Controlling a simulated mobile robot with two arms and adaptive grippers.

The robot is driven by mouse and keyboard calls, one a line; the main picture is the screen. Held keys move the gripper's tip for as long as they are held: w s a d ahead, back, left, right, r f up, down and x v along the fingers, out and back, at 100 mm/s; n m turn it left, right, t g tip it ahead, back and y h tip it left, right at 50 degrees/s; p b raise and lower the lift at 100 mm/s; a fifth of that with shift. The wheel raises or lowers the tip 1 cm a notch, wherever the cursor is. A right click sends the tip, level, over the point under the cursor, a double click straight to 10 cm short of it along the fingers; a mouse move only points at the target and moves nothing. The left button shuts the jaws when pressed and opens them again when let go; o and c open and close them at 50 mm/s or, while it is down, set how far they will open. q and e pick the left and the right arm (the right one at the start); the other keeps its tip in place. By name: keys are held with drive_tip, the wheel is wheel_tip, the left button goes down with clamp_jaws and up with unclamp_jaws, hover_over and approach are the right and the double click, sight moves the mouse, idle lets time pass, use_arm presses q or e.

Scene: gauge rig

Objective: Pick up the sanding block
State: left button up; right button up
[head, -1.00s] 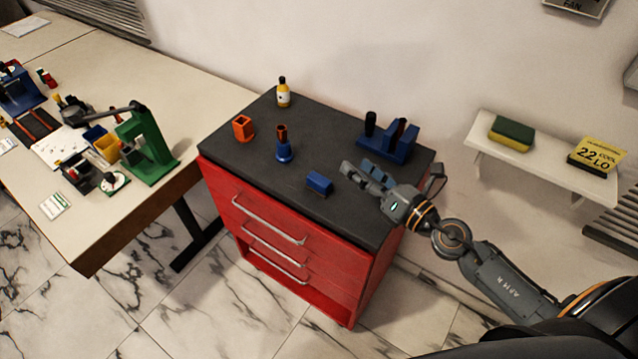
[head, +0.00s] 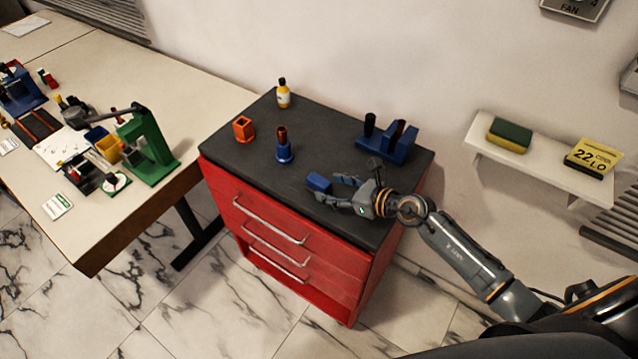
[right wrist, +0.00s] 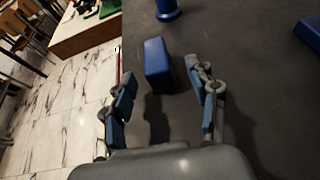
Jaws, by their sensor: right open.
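The sanding block, which I take to be the small blue block (head: 319,182), lies on the dark top of the red drawer cabinet, near its front edge. My right gripper (head: 340,189) is open just to the right of the block, low over the cabinet top, with its fingers pointing at it. In the right wrist view the blue block (right wrist: 157,65) stands at the mouth of the open fingers (right wrist: 160,78), with a gap on both sides. It is not gripped. My left gripper is not in view.
A wall shelf (head: 484,151) with a green-yellow sponge (head: 509,136) is at the right. A cluttered workbench (head: 90,235) is left.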

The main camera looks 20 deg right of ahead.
sight(319, 184)
drive_tip(key=x, duration=0.5)
drive_tip(key=shift+a+r+p, duration=0.15)
drive_tip(key=shift+p, duration=0.15)
drive_tip(key=shift+s, duration=0.1)
drive_tip(key=shift+c, duration=1.4)
clamp_jaws()
